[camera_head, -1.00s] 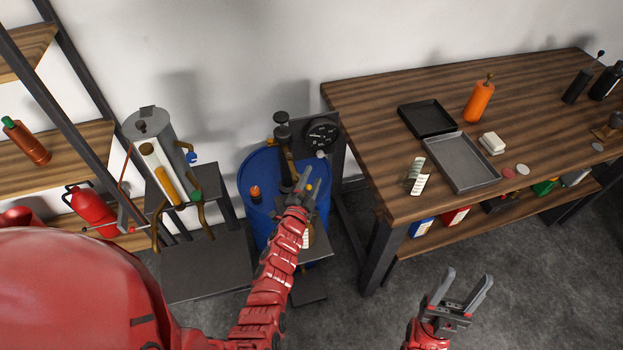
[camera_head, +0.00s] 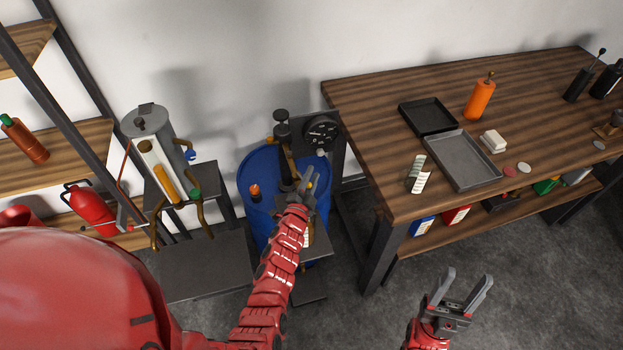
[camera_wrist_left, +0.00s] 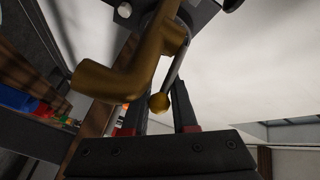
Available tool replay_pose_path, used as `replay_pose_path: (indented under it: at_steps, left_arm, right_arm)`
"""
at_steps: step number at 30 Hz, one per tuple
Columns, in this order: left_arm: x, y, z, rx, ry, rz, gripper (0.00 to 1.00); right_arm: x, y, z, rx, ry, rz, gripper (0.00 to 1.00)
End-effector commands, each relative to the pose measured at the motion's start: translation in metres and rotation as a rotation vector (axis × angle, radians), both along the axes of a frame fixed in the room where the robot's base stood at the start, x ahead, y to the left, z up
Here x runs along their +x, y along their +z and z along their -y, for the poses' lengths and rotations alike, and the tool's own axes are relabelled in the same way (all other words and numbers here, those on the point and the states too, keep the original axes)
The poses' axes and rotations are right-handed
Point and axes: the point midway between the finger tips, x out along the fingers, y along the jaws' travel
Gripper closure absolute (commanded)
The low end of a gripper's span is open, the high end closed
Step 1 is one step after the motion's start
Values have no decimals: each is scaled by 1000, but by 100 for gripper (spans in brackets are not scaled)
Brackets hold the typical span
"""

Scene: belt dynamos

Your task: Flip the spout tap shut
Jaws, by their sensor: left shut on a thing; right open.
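A blue drum (camera_head: 262,170) stands on the floor left of the bench. A pump with a dark column (camera_head: 284,135) and a brass spout rises from it. In the left wrist view the bent brass spout (camera_wrist_left: 120,82) fills the upper middle, with a thin grey tap lever (camera_wrist_left: 175,68) ending in a round brass knob (camera_wrist_left: 158,103). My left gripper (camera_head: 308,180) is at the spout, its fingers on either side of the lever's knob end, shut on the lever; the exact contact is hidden. My right gripper (camera_head: 462,290) is open and empty, low in front of the bench.
A round black dial (camera_head: 321,131) is mounted right behind the pump. A wooden bench (camera_head: 360,110) with trays and bottles stands to the right. A grey cylinder with brass pipes (camera_head: 148,125) and a red extinguisher (camera_head: 90,203) are left. Floor is clear beneath my right gripper.

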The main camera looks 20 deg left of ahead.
Motion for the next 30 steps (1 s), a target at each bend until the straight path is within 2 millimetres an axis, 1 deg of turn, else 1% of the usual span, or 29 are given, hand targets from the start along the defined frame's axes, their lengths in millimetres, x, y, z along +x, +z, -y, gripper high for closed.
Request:
replay_pose_path:
  at_steps: [1,5,8,17,24,30]
  left_arm:
    - [0,-8,3,0,4,-1,100]
    - [2,-11,3,0,36,2,100]
    - [4,-13,4,-1,73,4,100]
    - [10,-17,1,-6,214,4,100]
    - [16,-17,0,-3,341,4,100]
    - [21,-16,-2,-1,458,1,100]
  right_arm:
    - [0,-13,0,0,0,0,46]
    - [0,-38,0,0,0,0,46]
    - [0,-63,0,0,0,0,46]
    - [0,-149,0,0,0,0,46]
    - [0,-221,0,0,0,0,46]
    - [0,-276,0,0,0,0,46]
